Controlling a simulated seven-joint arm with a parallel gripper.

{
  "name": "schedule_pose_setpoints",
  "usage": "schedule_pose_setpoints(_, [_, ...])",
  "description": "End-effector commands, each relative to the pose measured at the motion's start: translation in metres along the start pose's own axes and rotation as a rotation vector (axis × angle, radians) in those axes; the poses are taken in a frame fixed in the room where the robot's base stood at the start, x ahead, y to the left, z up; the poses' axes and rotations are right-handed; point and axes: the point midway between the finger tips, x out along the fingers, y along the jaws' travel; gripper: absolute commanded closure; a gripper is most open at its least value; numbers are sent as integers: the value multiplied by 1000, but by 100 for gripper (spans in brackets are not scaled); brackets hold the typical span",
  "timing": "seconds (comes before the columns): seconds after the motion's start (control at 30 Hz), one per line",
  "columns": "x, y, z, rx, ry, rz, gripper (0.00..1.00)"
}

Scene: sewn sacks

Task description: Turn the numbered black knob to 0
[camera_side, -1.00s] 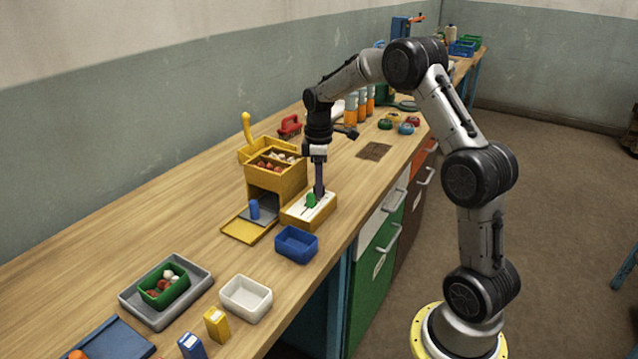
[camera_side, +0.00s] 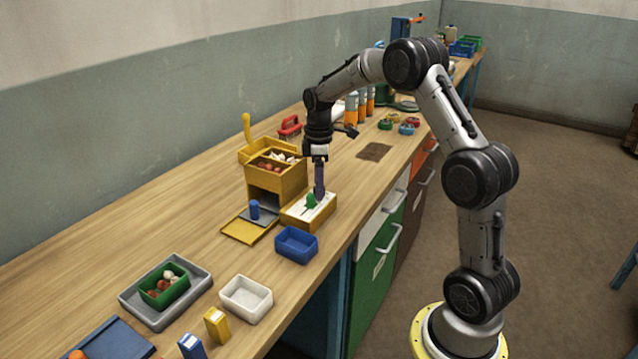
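A yellow box with a white top panel (camera_side: 297,210) sits near the front edge of the wooden bench. A green knob (camera_side: 310,201) stands on that panel. My gripper (camera_side: 319,194) points straight down over the panel's right part, just right of the green knob. Its fingertips reach down to the panel. The numbered black knob cannot be made out; it may be hidden at the fingertips. The fingers are too small here to tell whether they are open, shut or holding something.
A yellow box with a filled tray on top (camera_side: 276,176) stands behind left of the panel. A blue bin (camera_side: 297,257) stands close in front. A blue cylinder (camera_side: 254,210) is to the left. Bare bench lies right of the panel.

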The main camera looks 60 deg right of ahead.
Motion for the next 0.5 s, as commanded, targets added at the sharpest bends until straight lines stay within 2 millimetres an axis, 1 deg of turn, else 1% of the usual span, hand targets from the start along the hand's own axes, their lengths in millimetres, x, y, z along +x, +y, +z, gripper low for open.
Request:
schedule_pose_setpoints(0.17, [1,0,0,0,-2,-2,31])
schedule_pose_setpoints(0.27, [-2,0,0,0,-1,-1,31])
schedule_pose_setpoints(0.37, [-11,0,0,0,0,1,31])
schedule_pose_setpoints(0.47, [-28,0,0,0,1,2,31])
schedule_pose_setpoints(0.5, [-36,1,0,0,1,4,31])
